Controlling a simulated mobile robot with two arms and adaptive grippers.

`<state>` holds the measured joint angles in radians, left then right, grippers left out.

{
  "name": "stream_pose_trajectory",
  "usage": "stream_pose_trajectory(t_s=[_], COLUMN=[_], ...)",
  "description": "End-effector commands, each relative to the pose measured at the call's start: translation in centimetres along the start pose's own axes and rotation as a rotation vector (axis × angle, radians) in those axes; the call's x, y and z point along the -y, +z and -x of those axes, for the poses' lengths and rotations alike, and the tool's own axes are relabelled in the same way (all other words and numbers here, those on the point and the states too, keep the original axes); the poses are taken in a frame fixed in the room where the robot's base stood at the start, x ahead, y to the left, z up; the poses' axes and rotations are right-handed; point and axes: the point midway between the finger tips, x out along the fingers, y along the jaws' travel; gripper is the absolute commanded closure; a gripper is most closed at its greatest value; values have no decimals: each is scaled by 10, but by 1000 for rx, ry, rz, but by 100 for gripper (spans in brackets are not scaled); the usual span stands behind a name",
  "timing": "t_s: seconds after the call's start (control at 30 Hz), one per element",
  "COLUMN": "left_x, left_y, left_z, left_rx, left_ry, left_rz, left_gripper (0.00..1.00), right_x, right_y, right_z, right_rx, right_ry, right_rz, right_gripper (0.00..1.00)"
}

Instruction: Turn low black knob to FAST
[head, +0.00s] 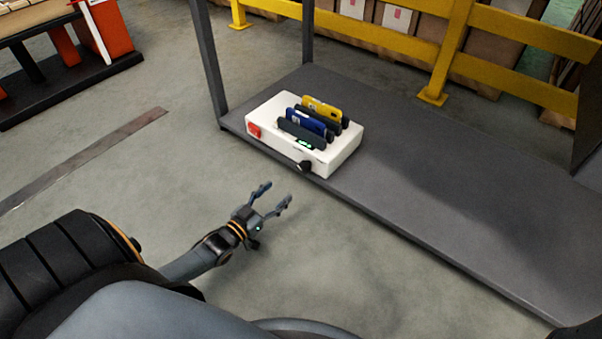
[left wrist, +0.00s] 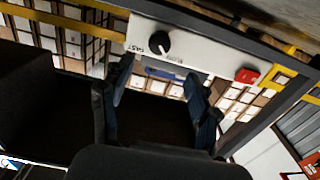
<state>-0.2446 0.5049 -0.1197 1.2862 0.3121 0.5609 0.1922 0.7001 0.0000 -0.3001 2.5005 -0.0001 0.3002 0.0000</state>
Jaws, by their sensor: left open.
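A white charger box (head: 284,158) sits on a grey shelf near its front left corner. Its low black knob (head: 304,166) is on the front face, toward the right end. In the left wrist view, the picture is upside down and the black knob (left wrist: 159,42) has lettering that looks like FAST beside it on the left. Where the knob points is too small to tell. My left gripper (head: 276,194) is open and empty, in front of and below the box, apart from the knob. Its two fingers (left wrist: 160,88) spread below the panel in the left wrist view. My right gripper is out of view.
A red switch (head: 254,130) is on the box's left end. Yellow, blue and dark devices (head: 321,108) stand in its top. The grey shelf (head: 430,190) is bare to the right, with an upright post (head: 208,62) at left. The floor before it is clear.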

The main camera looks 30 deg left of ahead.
Motion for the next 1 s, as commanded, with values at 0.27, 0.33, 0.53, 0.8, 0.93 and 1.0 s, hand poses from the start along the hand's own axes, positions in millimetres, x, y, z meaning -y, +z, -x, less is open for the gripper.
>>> stream_pose_trajectory(t_s=[0.27, 0.33, 0.53, 0.8, 0.93, 1.0], left_x=[-1, -1, 0, -1, -1, -1], left_y=[6, 5, 2, 0, 0, 0], left_z=[-63, -76, -100, -108, -108, -108], left_rx=[-7, -6, -4, 0, 0, 0], left_ry=[1, 1, 1, 1, 1, 0], left_rz=[0, 0, 0, 0, 0, 0], left_gripper=[39, 39, 39, 39, 39, 49], right_x=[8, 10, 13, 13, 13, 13], right_y=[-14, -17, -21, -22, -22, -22], right_z=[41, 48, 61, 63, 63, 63], right_rx=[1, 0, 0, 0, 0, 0], right_ry=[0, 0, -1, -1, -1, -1], right_rz=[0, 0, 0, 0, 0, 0], right_gripper=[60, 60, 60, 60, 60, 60])
